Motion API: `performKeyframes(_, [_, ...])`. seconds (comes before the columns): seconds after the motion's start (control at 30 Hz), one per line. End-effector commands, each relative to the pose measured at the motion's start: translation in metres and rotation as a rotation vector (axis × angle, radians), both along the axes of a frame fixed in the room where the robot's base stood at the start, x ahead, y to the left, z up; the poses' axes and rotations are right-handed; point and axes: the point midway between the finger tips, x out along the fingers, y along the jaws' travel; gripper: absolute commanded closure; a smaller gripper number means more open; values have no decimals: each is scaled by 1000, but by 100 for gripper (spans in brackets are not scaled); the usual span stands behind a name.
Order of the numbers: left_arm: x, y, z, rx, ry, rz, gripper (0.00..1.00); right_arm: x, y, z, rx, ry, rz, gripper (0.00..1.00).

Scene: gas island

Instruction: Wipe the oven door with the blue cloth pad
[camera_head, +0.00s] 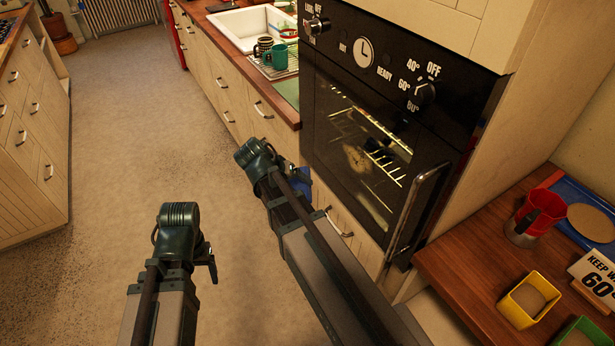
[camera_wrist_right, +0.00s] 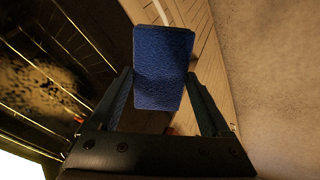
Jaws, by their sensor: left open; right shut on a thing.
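The oven door (camera_head: 345,120) is a dark glass panel with a metal handle (camera_head: 412,215) at its right. It is closed, and wire racks show through it. A brownish smudge (camera_head: 357,158) is on the lower middle of the glass; a dark, mottled patch also shows in the right wrist view (camera_wrist_right: 35,85). My right gripper (camera_wrist_right: 158,100) is shut on the blue cloth pad (camera_wrist_right: 163,60), beside the oven's lower left. In the head view the arm hides most of the pad (camera_head: 303,180). My left gripper (camera_head: 208,262) is open, low over the floor, away from the oven.
Knobs (camera_head: 424,95) stick out above the door. A sink (camera_head: 245,25) and mugs are behind. The floor (camera_head: 120,130) at left is clear.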

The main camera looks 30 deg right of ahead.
Motion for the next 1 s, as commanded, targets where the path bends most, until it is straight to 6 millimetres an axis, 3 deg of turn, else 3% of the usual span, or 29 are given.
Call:
performKeyframes(0.03, [0,0,-25,0,0,0,25,3,-8,-12,-98,-27,-30,63])
performKeyframes(0.23, [0,0,-74,0,0,0,25,12,-39,9,-501,-112,-159,63])
performKeyframes(0.43, [0,0,-115,0,0,0,25,14,-47,34,-811,-155,-209,63])
performKeyframes(0.63, [0,0,-130,0,0,0,25,14,-44,48,-947,-179,-208,63])
performKeyframes(1.0, [0,0,-130,0,0,0,25,14,-49,54,-970,-181,-207,63])
